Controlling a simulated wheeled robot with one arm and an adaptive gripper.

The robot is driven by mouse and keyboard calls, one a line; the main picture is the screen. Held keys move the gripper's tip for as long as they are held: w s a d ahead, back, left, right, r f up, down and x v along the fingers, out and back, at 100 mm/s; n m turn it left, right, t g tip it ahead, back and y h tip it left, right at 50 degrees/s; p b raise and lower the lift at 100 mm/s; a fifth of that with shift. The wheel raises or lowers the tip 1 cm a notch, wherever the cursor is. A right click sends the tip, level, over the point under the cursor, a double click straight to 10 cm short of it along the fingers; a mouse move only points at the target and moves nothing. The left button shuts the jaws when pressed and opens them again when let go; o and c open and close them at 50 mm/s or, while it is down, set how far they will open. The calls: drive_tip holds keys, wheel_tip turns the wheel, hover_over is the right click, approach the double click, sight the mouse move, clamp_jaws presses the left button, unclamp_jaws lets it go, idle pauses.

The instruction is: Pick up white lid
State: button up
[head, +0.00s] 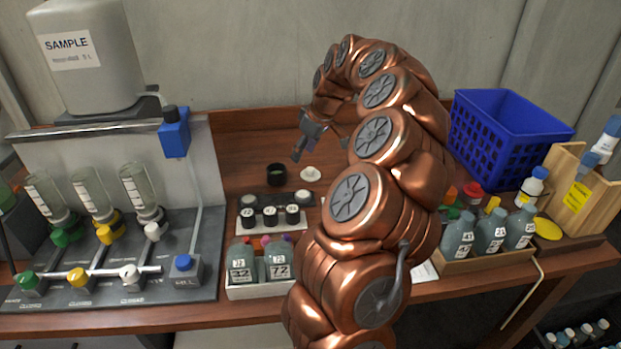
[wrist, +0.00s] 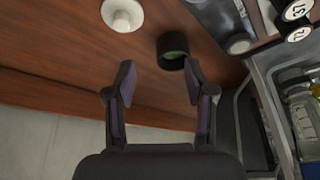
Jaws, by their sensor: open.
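The white lid (head: 310,174) lies on the wooden bench, a round disc with a raised knob in its middle. In the wrist view the white lid (wrist: 122,14) is at the top, left of centre, beyond the fingertips and apart from them. My gripper (head: 303,148) is above the bench, up and slightly left of the lid in the head view. In the wrist view my gripper (wrist: 158,84) is open, with nothing between its fingers.
A rack of black-capped vials (head: 270,214) and a tray of numbered bottles (head: 258,291) stand in front of the cup and lid. A dispensing station (head: 205,280) is at left. A blue crate (head: 505,135) is at back right.

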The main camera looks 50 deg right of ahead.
approach(311, 169)
drive_tip(key=f, duration=0.2)
drive_tip(key=shift+w+p+x, duration=0.2)
drive_tip(key=shift+p+x, duration=0.25)
drive_tip(key=shift+x, duration=1.4)
drive_tip(key=shift+w+p+x, duration=0.25)
drive_tip(key=shift+p+x, duration=0.2)
drive_tip(key=shift+x, duration=1.45)
drive_tip(key=shift+r, duration=0.25)
drive_tip(key=c, duration=0.9)
